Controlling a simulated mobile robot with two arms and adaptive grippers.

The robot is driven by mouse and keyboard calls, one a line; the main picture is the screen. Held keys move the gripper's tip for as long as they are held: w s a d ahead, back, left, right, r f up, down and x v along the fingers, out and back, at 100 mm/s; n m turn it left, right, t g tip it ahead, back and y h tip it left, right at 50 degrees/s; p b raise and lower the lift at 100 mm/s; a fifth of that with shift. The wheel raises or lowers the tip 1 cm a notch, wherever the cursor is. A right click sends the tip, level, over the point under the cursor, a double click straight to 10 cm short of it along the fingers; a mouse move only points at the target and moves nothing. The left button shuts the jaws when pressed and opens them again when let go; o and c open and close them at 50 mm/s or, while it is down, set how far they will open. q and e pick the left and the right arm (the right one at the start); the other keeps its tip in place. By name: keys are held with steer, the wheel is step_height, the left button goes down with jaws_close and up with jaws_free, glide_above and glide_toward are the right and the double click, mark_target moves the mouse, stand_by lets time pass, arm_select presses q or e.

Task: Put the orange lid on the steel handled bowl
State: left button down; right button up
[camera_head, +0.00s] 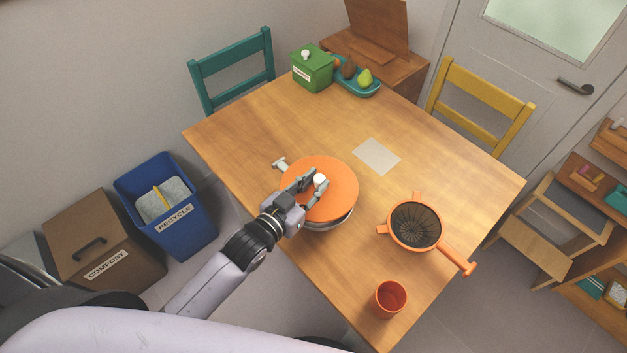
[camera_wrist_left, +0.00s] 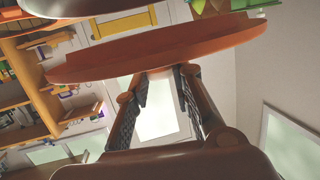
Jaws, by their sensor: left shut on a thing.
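The orange lid (camera_head: 335,190) is a flat round disc with a pale knob (camera_head: 320,180). My left gripper (camera_head: 314,184) is shut on this knob from the left. The steel handled bowl (camera_head: 331,226) is mostly hidden under the lid; its near rim and a handle (camera_head: 280,163) at the upper left show. In the left wrist view the lid's edge (camera_wrist_left: 160,52) spans above my left fingers (camera_wrist_left: 160,78). A gap shows there between the lid and a grey curved rim (camera_wrist_left: 85,10), so the lid appears apart from the bowl. My right gripper is not in view.
An orange colander (camera_head: 416,225) and a red-orange cup (camera_head: 390,298) stand right of the bowl on the wooden table (camera_head: 250,130). A pale sheet (camera_head: 376,156) lies behind. A green box (camera_head: 312,68) and a teal fruit tray (camera_head: 358,86) stand at the far corner.

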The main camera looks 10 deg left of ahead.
arm_select(q)
steer(key=shift+f+b, duration=0.8)
steer(key=shift+f, duration=1.05)
steer(key=shift+f+b, duration=0.2)
steer(key=shift+b, duration=0.15)
steer(key=c, duration=1.7)
jaws_free()
steer(key=o, duration=0.4)
steer(key=shift+s, duration=0.1)
